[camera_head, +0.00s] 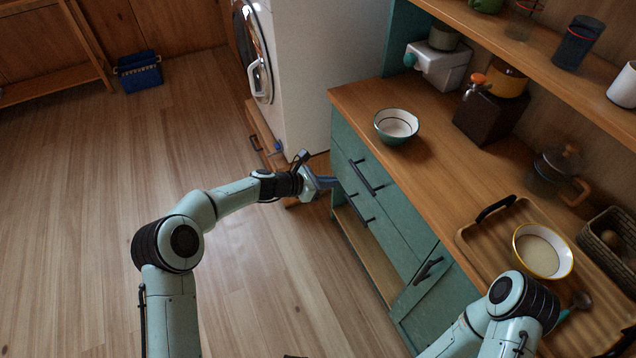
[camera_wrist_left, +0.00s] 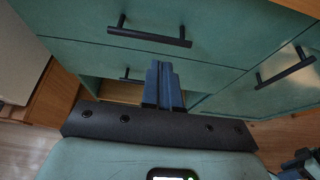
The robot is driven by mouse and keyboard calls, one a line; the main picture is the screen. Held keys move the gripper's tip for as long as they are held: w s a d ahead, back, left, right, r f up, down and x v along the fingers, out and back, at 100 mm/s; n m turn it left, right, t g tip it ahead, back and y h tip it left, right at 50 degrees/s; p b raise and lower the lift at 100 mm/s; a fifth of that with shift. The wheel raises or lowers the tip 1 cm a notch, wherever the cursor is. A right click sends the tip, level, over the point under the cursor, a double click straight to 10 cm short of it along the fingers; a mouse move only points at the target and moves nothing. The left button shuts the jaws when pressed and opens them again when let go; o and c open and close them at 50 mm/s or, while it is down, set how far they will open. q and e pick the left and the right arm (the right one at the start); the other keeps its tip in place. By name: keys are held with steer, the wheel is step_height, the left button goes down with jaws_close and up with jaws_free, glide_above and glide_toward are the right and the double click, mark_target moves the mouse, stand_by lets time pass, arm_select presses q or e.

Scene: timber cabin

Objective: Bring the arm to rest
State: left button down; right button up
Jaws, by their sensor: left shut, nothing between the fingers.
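My left arm reaches in from the left in the head view, and my left gripper (camera_head: 326,183) is near the front of the green cabinet (camera_head: 350,154). Its blue fingers are together with nothing between them, and they also show in the left wrist view (camera_wrist_left: 164,86). There they point towards the green drawer fronts, below a black handle (camera_wrist_left: 150,36). I cannot tell whether the fingertips touch the cabinet. My right arm shows at the lower right of the head view, over the counter edge, and its gripper is out of view.
A wooden counter (camera_head: 432,170) carries a bowl (camera_head: 396,126), a tray (camera_head: 482,238) with a yellow-rimmed bowl (camera_head: 543,251), a coffee grinder (camera_head: 488,117) and a glass pot (camera_head: 553,172). A white machine (camera_head: 310,70) stands beyond the cabinet. A blue basket (camera_head: 138,73) sits on open floor.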

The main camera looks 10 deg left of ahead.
arm_select(q)
steer(key=v, duration=0.3)
steer(key=shift+s+a+r, duration=0.1)
steer(key=shift+s+a, duration=0.1)
steer(key=shift+a, duration=0.1)
steer(key=s+a+f+m+g+y+p, duration=0.2)
steer(key=s+f+m+g+y+p, duration=0.45)
steer(key=s+f, duration=1.25)
steer(key=s+a+f+m+g+p, duration=0.1)
steer(key=s+m, duration=1.3)
steer(key=s, duration=0.9)
steer(key=shift+s+a+f+g, duration=0.25)
steer(key=shift+s+a+g, duration=0.1)
steer(key=shift+s, duration=0.05)
arm_select(e)
step_height(320, 180, up, 8)
steer(key=w, duration=0.2)
steer(key=shift+w, duration=0.2)
arm_select(q)
steer(key=shift+y, duration=0.25)
arm_select(e)
steer(key=shift+r, duration=0.1)
